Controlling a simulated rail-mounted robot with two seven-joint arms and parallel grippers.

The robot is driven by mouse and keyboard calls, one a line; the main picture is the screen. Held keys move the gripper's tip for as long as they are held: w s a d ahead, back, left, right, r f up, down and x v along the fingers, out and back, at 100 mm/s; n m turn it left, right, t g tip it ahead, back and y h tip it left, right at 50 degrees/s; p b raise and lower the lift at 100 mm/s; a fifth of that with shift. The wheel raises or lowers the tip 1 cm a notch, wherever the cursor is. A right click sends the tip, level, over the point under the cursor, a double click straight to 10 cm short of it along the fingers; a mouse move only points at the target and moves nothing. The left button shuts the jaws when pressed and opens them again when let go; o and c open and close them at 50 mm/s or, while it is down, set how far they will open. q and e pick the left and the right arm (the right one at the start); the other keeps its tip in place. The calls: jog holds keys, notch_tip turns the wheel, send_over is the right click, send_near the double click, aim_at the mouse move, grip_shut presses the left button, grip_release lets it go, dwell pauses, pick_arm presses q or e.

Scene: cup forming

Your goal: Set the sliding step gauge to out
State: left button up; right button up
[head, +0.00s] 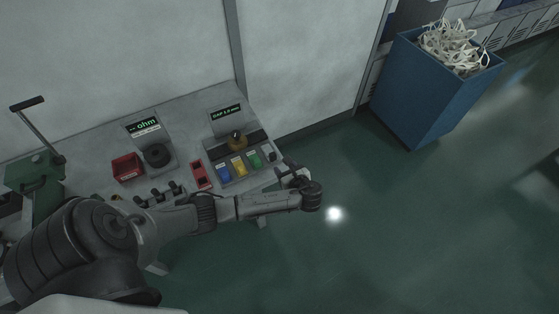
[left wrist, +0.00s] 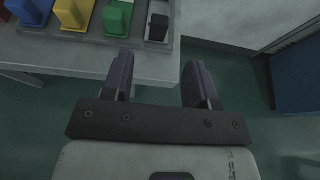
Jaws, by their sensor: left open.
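A grey station with a lit gap display (head: 226,112) stands on the bench's right part. A brass-coloured round part (head: 237,141) sits on it, above blue (head: 223,173), yellow (head: 239,166) and green (head: 254,159) blocks. A small dark piece with a pale front (left wrist: 158,26) stands in the tray right of the green block (left wrist: 118,17). I cannot tell for sure which part is the sliding step gauge, nor its setting. My left gripper (head: 290,173) is open and empty at the bench's right front corner; in the left wrist view its fingers (left wrist: 157,72) point toward the dark piece, apart from it.
A red bin (head: 127,167), an ohm display (head: 143,126) with a dark round part, a red device (head: 201,176) and a green lever press (head: 36,172) stand left on the bench. A blue crate (head: 420,95) of pale scraps stands on the floor at right. Floor between is clear.

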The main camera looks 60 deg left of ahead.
pick_arm(q)
jog(key=shift+v, duration=1.6)
